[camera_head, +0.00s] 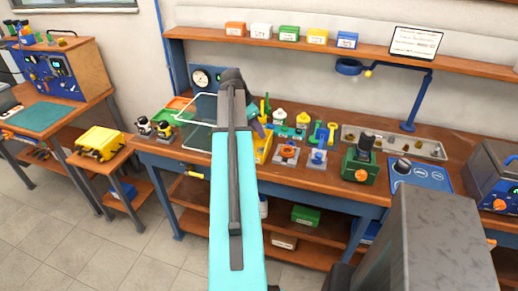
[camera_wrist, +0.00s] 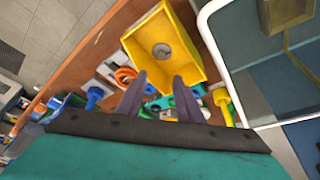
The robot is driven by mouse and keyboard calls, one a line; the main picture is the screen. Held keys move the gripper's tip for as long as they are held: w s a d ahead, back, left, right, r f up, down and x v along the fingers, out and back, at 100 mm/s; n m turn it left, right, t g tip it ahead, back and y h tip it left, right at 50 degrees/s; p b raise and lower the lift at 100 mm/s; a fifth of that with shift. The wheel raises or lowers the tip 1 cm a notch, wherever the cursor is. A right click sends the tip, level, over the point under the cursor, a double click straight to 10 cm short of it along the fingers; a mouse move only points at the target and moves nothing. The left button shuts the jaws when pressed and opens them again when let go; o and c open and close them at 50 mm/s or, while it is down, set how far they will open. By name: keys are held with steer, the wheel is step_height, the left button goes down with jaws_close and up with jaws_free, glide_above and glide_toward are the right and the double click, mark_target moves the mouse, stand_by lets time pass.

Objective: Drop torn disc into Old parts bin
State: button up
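A yellow open bin (camera_wrist: 187,17) shows at the top of the wrist view. It also shows in the head view (camera_head: 264,149), partly hidden behind my arm. A small grey round disc (camera_wrist: 162,51) lies inside the bin. I cannot tell whether it is torn, and no label on the bin is readable. My gripper (camera_wrist: 160,80) has its two dark fingers apart with nothing held between them. The fingertips are near the bin's lower edge in the wrist view. In the head view my arm hides most of the gripper.
A white-framed clear panel (camera_wrist: 228,60) stands close to the bin's right in the wrist view. Coloured tools and fixtures crowd the bench (camera_head: 330,181) to the right. A green device (camera_head: 360,164) and a metal parts tray (camera_head: 428,149) stand further right.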

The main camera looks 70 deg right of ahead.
steer(key=b+v, duration=0.3)
steer(key=v, duration=1)
steer(key=shift+r, duration=0.15)
steer(key=shift+w, duration=0.1)
stand_by(0.6)
